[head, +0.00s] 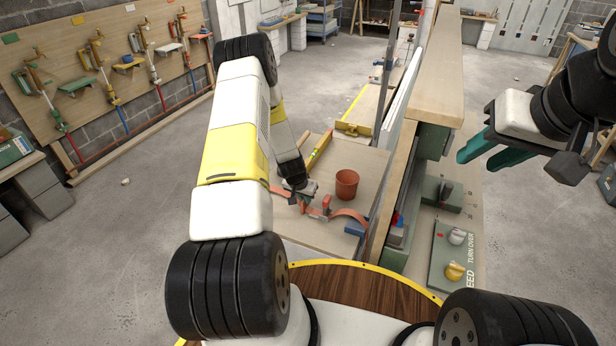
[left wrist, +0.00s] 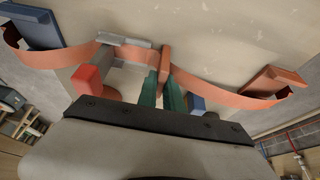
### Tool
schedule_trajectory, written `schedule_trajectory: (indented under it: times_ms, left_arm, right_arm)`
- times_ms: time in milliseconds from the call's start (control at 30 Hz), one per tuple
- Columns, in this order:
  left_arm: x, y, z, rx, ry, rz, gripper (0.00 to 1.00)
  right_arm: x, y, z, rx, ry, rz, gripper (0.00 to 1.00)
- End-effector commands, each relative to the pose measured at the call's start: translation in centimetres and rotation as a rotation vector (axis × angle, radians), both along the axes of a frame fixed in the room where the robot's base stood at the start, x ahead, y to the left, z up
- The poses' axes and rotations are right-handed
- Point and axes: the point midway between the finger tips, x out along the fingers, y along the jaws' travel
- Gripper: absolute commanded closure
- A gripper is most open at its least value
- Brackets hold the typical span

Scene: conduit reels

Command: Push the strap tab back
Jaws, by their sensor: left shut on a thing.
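An orange strap (head: 350,215) lies in a curve on the wooden bench top; in the left wrist view the strap (left wrist: 212,84) runs across the picture between two end blocks. A grey buckle (left wrist: 123,41) with a red lever (left wrist: 88,78) sits on it. The upright orange strap tab (left wrist: 166,58) stands beside the buckle. My left gripper (left wrist: 164,86) has its green fingers shut on the tab; in the head view this gripper is small and partly hidden by its own arm. My right gripper (head: 477,160) is open and empty, raised at the right, away from the strap.
A terracotta pot (head: 347,184) stands on the bench just behind the strap. A yellow level (head: 319,150) lies further back. A wooden partition (head: 432,70) and a green control panel (head: 455,250) are to the right.

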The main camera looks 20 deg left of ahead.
Motion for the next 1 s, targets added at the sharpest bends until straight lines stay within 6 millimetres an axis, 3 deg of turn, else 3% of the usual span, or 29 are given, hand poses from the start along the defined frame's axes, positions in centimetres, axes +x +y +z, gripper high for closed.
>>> schedule_trajectory:
  times_ms: [233,267,367,733,1000]
  left_arm:
    - [0.0,0.0,0.0,0.0,-0.001,0.001,1.0]
    - [0.0,0.0,0.0,0.0,-0.001,0.001,0.88]
    - [0.0,0.0,0.0,0.0,-0.001,0.001,0.68]
    - [-0.1,0.1,0.4,0.001,-0.001,0.0,0.67]
    - [-1.6,0.3,4.3,0.001,-0.002,0.002,0.67]
  right_arm:
    - [0.0,0.0,0.0,0.0,0.0,0.0,0.64]
    - [0.0,0.0,0.0,0.0,0.0,0.0,0.64]
    - [0.0,0.0,0.0,0.0,0.0,0.0,0.64]
    - [0.0,0.0,0.0,0.0,0.0,0.0,0.64]
    - [0.0,0.0,0.0,0.0,0.0,0.0,0.64]
